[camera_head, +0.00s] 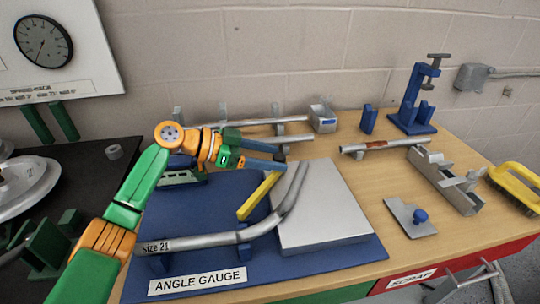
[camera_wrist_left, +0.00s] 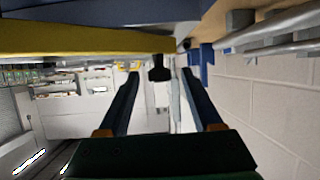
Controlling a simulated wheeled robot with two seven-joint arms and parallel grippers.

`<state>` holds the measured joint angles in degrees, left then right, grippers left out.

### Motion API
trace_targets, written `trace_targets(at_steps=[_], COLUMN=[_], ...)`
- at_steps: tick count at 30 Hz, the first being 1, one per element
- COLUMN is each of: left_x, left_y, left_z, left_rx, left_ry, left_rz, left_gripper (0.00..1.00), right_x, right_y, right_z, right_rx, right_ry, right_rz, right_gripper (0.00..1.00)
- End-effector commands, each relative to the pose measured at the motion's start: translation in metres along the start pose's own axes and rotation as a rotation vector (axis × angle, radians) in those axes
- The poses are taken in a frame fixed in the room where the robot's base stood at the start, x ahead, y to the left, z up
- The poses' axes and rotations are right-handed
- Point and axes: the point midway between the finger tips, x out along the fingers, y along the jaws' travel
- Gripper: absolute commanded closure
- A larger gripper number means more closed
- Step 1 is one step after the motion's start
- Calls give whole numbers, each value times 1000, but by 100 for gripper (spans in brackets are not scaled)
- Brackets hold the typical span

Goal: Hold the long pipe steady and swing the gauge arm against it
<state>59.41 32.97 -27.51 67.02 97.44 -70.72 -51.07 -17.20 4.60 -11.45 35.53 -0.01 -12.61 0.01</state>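A long grey bent pipe (camera_head: 200,242) marked "size 21" lies on the blue angle gauge board (camera_head: 340,262), its bent end rising over a light grey plate (camera_head: 325,215). The yellow gauge arm (camera_head: 259,196) lies left of the bent end, with a gap between them. In the left wrist view the yellow bar (camera_wrist_left: 80,40) crosses the top, beside a black knob (camera_wrist_left: 160,70). My left gripper (camera_head: 282,158) is open at the arm's far end. Its two blue fingers (camera_wrist_left: 160,78) stand apart on either side of the knob, with no visible contact. My right gripper is not in view.
Straight pipes (camera_head: 265,122) rest on supports at the back.

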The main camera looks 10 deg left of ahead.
Motion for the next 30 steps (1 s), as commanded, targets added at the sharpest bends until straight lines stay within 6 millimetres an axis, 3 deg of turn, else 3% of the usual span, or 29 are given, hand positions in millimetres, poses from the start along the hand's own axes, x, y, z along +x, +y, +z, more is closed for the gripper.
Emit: trace_targets(at_steps=[8,19,30], left_x=[-3,-67,-71], left_y=[0,-1,0], left_z=[0,1,0], left_rx=[1,0,0], left_ry=[3,1,1], left_rz=[-2,-2,0], left_gripper=[34,34,34], right_x=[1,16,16], right_y=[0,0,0], right_z=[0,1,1], right_rx=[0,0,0], right_ry=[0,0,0], right_rz=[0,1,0], right_gripper=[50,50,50])
